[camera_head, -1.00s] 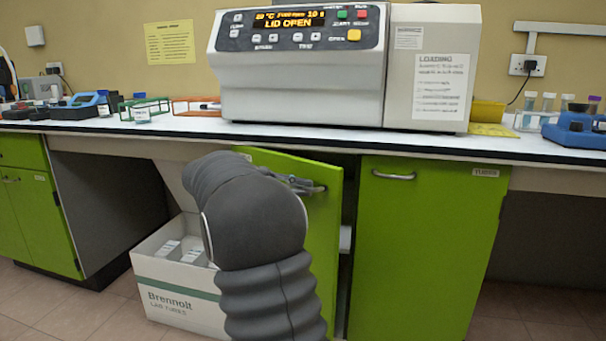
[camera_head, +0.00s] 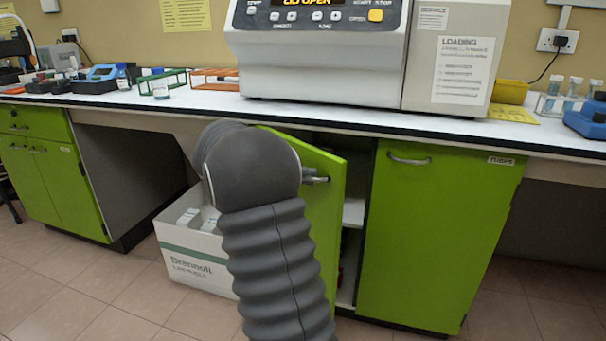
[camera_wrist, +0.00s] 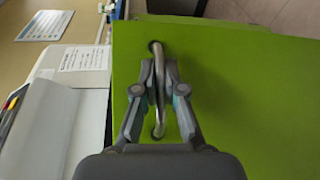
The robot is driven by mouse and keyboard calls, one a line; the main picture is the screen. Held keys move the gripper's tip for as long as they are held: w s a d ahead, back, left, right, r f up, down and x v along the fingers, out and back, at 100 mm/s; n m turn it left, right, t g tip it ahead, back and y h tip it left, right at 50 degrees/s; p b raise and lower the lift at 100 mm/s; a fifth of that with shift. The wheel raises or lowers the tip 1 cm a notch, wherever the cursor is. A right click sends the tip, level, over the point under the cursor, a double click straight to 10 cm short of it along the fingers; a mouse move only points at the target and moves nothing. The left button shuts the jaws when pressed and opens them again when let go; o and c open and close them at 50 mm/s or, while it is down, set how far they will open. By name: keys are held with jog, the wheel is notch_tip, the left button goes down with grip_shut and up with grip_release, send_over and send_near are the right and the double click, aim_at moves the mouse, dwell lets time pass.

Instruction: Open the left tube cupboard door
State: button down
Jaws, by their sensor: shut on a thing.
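The left tube cupboard door (camera_head: 324,215) is green and stands ajar, swung out toward me. A gap with pale shelves (camera_head: 352,212) shows between it and the shut right door (camera_head: 437,235). In the wrist view my gripper (camera_wrist: 156,80) is shut on the door's metal bar handle (camera_wrist: 159,62), with a finger on each side of it. The green door panel (camera_wrist: 235,90) fills much of that view. In the head view my arm hides most of the gripper, and the handle (camera_head: 318,180) barely shows beside it.
An open white carton (camera_head: 192,262) stands on the floor left of the door, behind my arm. The white bench top (camera_head: 330,115) overhangs the cupboard and carries a large grey machine (camera_head: 320,65). Tiled floor (camera_head: 110,300) is clear at front left.

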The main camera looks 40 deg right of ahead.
jog(key=shift+s+f, duration=0.1)
jog(key=c, duration=1.2)
grip_release()
jog(key=shift+c, duration=0.2)
